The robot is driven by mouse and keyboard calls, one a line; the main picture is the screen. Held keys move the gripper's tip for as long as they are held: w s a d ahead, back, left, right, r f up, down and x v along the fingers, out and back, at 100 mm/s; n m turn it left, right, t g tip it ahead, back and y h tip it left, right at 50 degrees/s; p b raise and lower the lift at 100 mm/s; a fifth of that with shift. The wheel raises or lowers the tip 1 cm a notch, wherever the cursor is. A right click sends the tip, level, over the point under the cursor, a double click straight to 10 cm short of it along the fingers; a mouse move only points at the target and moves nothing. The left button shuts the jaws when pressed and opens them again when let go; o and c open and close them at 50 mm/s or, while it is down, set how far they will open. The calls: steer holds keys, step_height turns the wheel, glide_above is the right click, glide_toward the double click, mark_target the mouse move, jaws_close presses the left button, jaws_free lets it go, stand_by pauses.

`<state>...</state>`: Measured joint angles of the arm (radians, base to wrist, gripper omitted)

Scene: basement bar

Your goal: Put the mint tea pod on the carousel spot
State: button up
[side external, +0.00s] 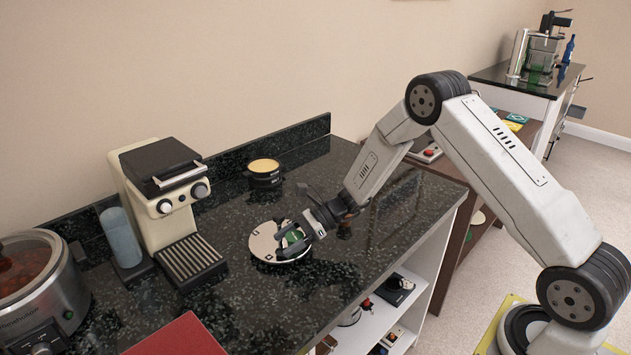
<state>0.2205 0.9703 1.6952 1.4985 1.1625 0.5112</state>
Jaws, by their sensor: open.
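A round, flat, pale disc with dark marks, which looks like the carousel (263,244), lies on the dark stone counter. A small green item, likely the mint tea pod (292,238), shows at the right part of the disc. My gripper (286,240) reaches in from the right, low over the disc. Its jaws are open, with the fingers around or beside the green item. The fingers partly hide it, and I cannot tell whether they touch it. The marked spot on the disc cannot be made out.
A cream coffee machine (160,185) with a drip tray stands left of the disc. A black pot (264,178) with yellow contents stands behind. A slow cooker (38,290) and red board (178,338) are at the left front.

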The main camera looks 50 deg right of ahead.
steer(key=v, duration=1.2)
steer(key=shift+s, duration=0.1)
stand_by(0.4)
steer(key=s+a+r+n+g+h, duration=0.1)
steer(key=s+a+n+h, duration=0.1)
steer(key=s+n+h, duration=0.4)
steer(key=s+a+r+n+g+h, duration=0.1)
steer(key=s+n+h, duration=0.5)
steer(key=s+n, duration=0.6)
steer(key=a+r+n, duration=0.1)
steer(key=a+n, duration=0.1)
steer(key=n, duration=0.2)
steer(key=shift+s+h, duration=0.25)
steer(key=shift+h, duration=0.05)
